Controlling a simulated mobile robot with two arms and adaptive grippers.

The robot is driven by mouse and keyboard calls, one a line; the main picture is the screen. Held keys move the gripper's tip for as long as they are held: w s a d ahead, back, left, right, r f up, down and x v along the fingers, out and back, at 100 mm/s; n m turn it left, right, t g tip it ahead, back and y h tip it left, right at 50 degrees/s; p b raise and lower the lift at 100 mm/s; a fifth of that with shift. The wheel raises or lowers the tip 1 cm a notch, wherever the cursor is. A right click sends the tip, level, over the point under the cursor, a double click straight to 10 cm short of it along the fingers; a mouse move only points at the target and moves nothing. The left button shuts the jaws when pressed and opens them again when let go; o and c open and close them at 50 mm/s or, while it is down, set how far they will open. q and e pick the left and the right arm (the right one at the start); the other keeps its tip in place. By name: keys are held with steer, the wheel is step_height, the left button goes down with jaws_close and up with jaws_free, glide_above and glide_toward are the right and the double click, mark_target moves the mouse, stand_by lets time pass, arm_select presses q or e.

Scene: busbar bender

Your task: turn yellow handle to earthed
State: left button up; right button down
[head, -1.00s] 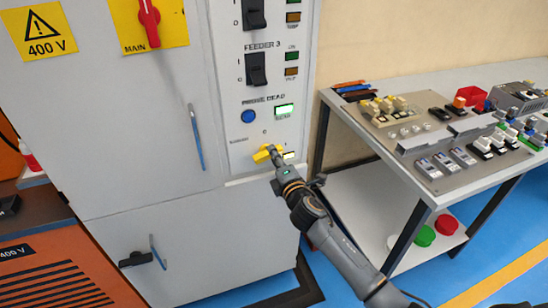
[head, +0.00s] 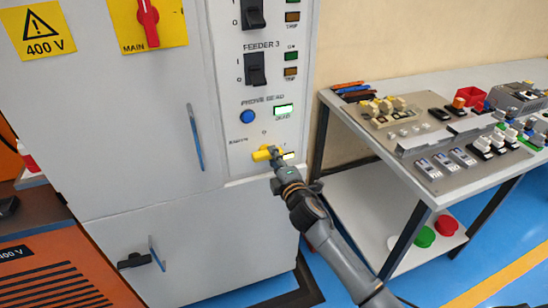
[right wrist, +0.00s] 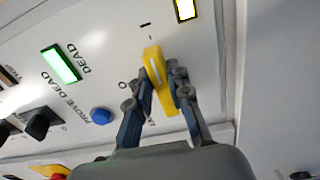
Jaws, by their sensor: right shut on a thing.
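The yellow handle (head: 262,154) is on the grey panel's lower part, below the blue button. In the head view it lies nearly level, its free end to the left; small lettering, too blurred to read surely, is up and left of it. My right gripper (head: 275,155) comes from below right and is shut on the handle. In the right wrist view the fingers (right wrist: 161,85) stand on both sides of the yellow handle (right wrist: 157,72). A pale lit indicator (head: 289,155) is just right of the handle, partly behind the gripper. My left gripper is out of view.
Above the handle are the blue button (head: 247,116), a green lit "DEAD" lamp (head: 284,111) and the black Feeder 3 switch (head: 256,68). A workbench (head: 350,108) with switchgear parts stands to the right. A red main switch (head: 148,22) is higher left.

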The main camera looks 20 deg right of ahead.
steer(key=c, duration=1.2)
jaws_free()
steer(key=shift+s, duration=0.1)
steer(key=s, duration=1.1)
steer(key=shift+s+d, duration=0.2)
steer(key=shift+s, duration=0.2)
steer(key=shift+f, duration=0.15)
